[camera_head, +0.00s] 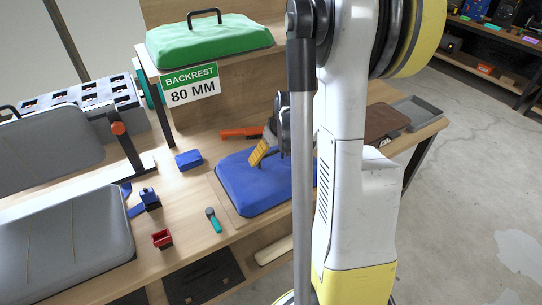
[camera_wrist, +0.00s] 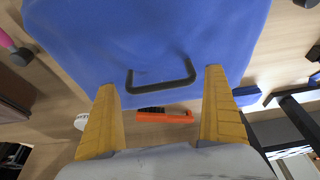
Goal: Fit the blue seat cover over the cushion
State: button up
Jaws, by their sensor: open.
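The blue seat cover (camera_head: 243,186) lies on the wooden table in the head view, left of my arm, which hides its right part. It fills the upper part of the wrist view (camera_wrist: 150,35), with a black handle (camera_wrist: 162,85) on top. My gripper (camera_wrist: 161,79) is open, its yellow fingers apart on either side of the handle. In the head view, my gripper (camera_head: 262,151) is over the far part of the cover; contact cannot be told. The grey seat cushion (camera_head: 65,245) is at the front left, uncovered. A second grey cushion (camera_head: 48,150) leans behind it.
A green cover (camera_head: 208,40) with a handle sits on a wooden stand marked 80 MM. An orange tool (camera_head: 240,133), a small blue block (camera_head: 189,160), a teal-handled tool (camera_head: 213,220) and a red bin (camera_head: 162,239) lie on the table. A grey tray (camera_head: 418,111) is at right.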

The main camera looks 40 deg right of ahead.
jog(key=v, duration=1.1)
jog(key=shift+a, duration=0.1)
jog(key=s+a+r+n+t, duration=0.1)
jog(key=s+a+r, duration=0.1)
jog(key=a, duration=1.2)
jog(key=s+a+r+n+t+y, duration=0.1)
jog(key=s+a, duration=0.4)
jog(key=a, duration=0.9)
notch_tip(320, 180, up, 3)
jog(key=shift+s+f+n+t, duration=0.2)
jog(key=shift+s+n+t, duration=0.15)
jog(key=shift+t, duration=0.25)
